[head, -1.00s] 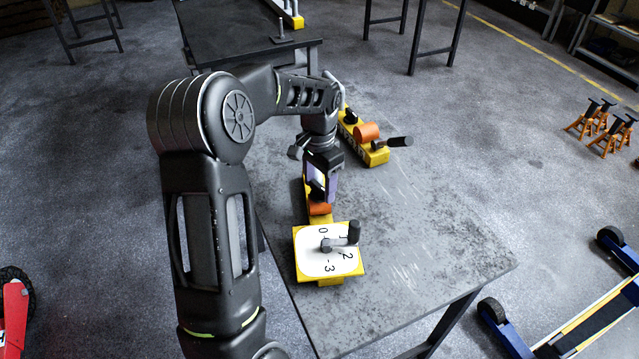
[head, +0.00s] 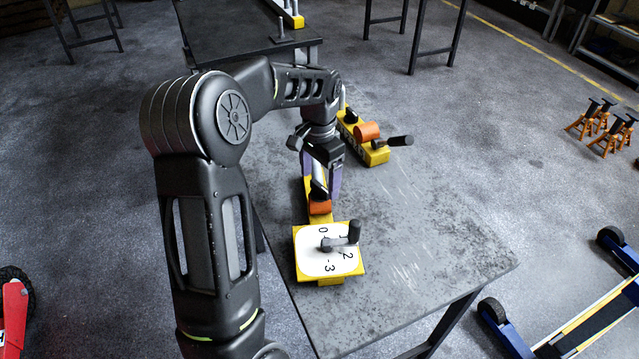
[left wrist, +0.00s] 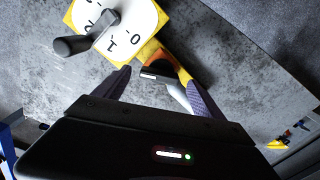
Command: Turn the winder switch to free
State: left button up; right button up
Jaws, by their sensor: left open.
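The near winder (head: 313,217) is a yellow bar with an orange drum (head: 320,207) and a white dial plate (head: 312,258) with a grey crank. Its black switch (head: 318,190) stands beside the drum. It also shows in the left wrist view as a black lever (left wrist: 156,71). My left gripper (head: 320,186) is open above the bar, pointing down. In the left wrist view the fingers of my left gripper (left wrist: 158,83) are on either side of the switch, with a gap. Whether a finger touches it, I cannot tell. The switch's markings are unreadable. My right gripper is not in view.
A second yellow winder (head: 377,156) with an orange drum and black-handled crank lies behind, to the right. The right side of the grey table (head: 440,220) is clear. A darker table (head: 225,35) stands behind. Orange stands (head: 605,125) and a blue jack (head: 610,240) are on the floor.

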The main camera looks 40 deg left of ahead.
aim_at(320, 186)
pick_arm(q)
notch_tip(320, 186, up, 6)
jog(key=shift+f, duration=0.2)
jog(key=shift+d+f+b, duration=0.1)
jog(key=shift+b, duration=0.25)
jog(key=shift+c, duration=0.9)
jog(key=shift+t+y, duration=0.4)
jog(key=d+b, duration=0.1)
jog(key=w+d+b, duration=0.1)
jog(key=d+b, duration=0.3)
jog(key=shift+w+d+f, duration=0.2)
jog(key=shift+w+f, duration=0.05)
jog(key=shift+w, duration=0.05)
jog(key=c, duration=0.6)
jog(key=shift+s+d+n+y+b, duration=0.15)
jog(key=shift+d+n+y+b, duration=0.25)
jog(key=shift+n, duration=0.3)
jog(key=shift+c, duration=0.7)
jog(key=shift+s+n+y+b, duration=0.15)
jog(key=shift+n+y+b, duration=0.25)
jog(key=shift+n, duration=0.7)
jog(key=shift+c, duration=0.2)
jog(key=a+n, duration=0.1)
jog(key=n, duration=0.3)
jog(key=s+a+n+y, duration=0.1)
jog(key=n, duration=0.4)
jog(key=a+n+y+b, duration=0.1)
jog(key=n, duration=0.4)
jog(key=shift+s+r, duration=0.25)
